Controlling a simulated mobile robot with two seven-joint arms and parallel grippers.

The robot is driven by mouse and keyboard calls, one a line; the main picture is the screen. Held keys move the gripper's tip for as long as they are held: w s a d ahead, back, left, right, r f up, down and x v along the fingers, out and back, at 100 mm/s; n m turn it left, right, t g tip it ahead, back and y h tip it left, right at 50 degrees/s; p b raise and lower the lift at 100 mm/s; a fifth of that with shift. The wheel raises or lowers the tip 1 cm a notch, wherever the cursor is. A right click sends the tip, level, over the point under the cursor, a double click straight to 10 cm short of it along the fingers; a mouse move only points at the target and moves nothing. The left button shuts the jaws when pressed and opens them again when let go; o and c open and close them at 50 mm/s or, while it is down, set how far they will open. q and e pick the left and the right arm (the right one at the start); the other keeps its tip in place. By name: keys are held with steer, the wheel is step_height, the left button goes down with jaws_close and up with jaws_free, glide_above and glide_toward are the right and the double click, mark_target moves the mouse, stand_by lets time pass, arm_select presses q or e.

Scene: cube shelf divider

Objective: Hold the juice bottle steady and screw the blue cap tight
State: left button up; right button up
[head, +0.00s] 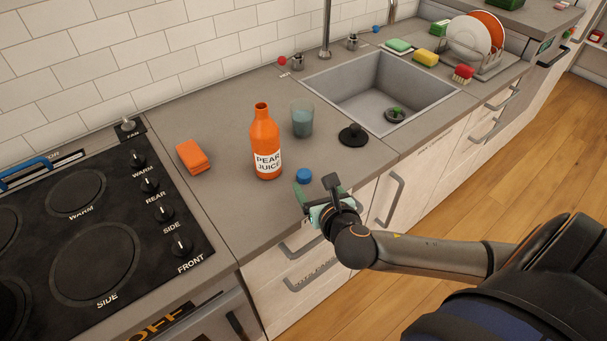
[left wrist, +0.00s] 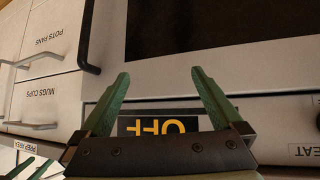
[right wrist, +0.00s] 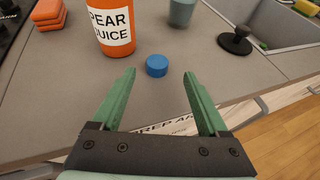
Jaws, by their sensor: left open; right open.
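An orange juice bottle (head: 265,140) labelled PEAR JUICE stands upright on the grey counter with its neck uncapped. Its lower part shows in the right wrist view (right wrist: 110,25). The blue cap (head: 304,176) lies on the counter in front of the bottle, to its right, apart from it. My right gripper (head: 315,192) is open and empty at the counter's front edge, close to the cap. In the right wrist view the cap (right wrist: 157,66) is beyond and between the fingertips. My left gripper (left wrist: 160,85) is open and empty, facing the cabinet and oven fronts; the head view does not show it.
A black stopper (head: 352,135) sits near the sink (head: 365,85). The stove (head: 85,220) is at the left. Counter around the cap is clear.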

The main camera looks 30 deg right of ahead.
mark_target(305, 174)
steer(key=shift+x, duration=2.6)
steer(key=shift+w+a+r, duration=0.1)
steer(key=shift+a+r, duration=0.05)
jaws_close()
